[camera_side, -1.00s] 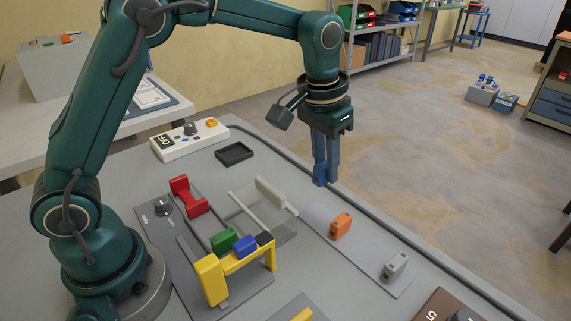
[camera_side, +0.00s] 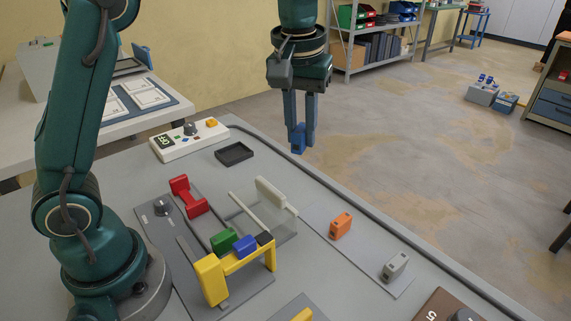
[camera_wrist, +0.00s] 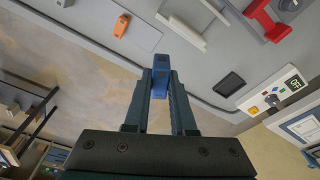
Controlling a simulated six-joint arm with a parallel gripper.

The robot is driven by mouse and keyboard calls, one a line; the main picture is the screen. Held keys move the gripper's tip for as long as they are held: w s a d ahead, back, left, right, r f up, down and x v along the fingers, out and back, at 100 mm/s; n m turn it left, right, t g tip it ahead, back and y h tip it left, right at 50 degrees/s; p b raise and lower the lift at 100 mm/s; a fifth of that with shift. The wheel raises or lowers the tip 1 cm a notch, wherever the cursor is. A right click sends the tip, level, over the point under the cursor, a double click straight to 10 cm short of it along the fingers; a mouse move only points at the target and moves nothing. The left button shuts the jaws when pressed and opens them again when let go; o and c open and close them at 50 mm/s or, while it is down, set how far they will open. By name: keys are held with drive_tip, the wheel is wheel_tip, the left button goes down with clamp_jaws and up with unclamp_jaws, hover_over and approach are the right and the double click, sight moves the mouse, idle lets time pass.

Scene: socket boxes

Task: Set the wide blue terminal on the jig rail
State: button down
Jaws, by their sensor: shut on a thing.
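The blue terminal also shows between the fingertips in the wrist view (camera_wrist: 161,78). The jig (camera_side: 150,228) stands on the bench in front of my arm, with a rail (camera_side: 221,229) running between a red end piece (camera_side: 188,196) and a yellow frame (camera_side: 210,280). The held terminal is well clear of the jig.
An orange terminal (camera_side: 340,225) and a grey one (camera_side: 395,265) stand on a grey strip (camera_side: 368,258) at the right. A black tray (camera_side: 234,153) and a white control box (camera_side: 189,140) lie at the back. A pale bar (camera_side: 271,194) stands beside the jig.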

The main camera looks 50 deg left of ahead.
drive_tip(key=s+a+n+g+y, duration=0.15)
drive_tip(key=s+a+n, duration=0.4)
drive_tip(key=n, duration=0.95)
drive_tip(key=n+g+h, duration=0.2)
drive_tip(key=n, duration=1.3)
hover_over(211, 235)
drive_tip(key=f, duration=0.2)
drive_tip(key=shift+w+f, duration=0.2)
drive_tip(key=shift+f, duration=3.1)
drive_tip(key=shift+w+f, duration=0.15)
drive_tip(key=shift+f, duration=3.15)
drive_tip(key=shift+f, duration=0.1)
drive_tip(key=c, duration=0.7)
unclamp_jaws()
drive_tip(key=shift+o, duration=0.5)
